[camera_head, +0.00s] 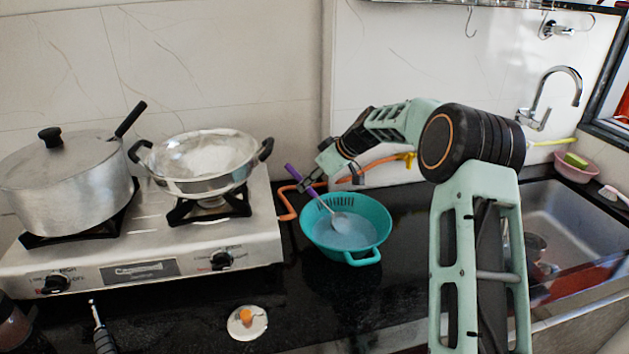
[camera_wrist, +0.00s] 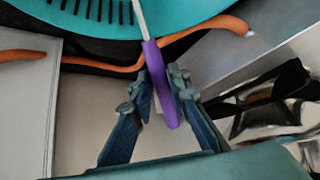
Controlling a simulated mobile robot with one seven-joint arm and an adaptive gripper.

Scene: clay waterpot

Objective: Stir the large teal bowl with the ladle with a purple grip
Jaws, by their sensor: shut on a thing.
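The large teal bowl (camera_head: 379,222) stands on the black counter right of the stove, with something pale blue inside. The ladle (camera_head: 325,206) leans into it, its metal head down in the pale blue contents and its purple grip (camera_head: 294,173) up past the back-left rim. My gripper (camera_head: 313,183) is shut on the purple grip behind the bowl's rim. In the wrist view, the fingers of my gripper (camera_wrist: 164,82) close on both sides of the purple grip (camera_wrist: 159,88), and the ladle's shaft runs up over the teal bowl (camera_wrist: 190,12).
An orange hose (camera_head: 286,202) runs behind the bowl, close to my gripper. A stove (camera_head: 150,250) with a lidded pot (camera_head: 70,185) and a steel wok (camera_head: 205,160) stands left. The sink (camera_head: 565,220) is right. A small white dish (camera_head: 236,330) lies in front.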

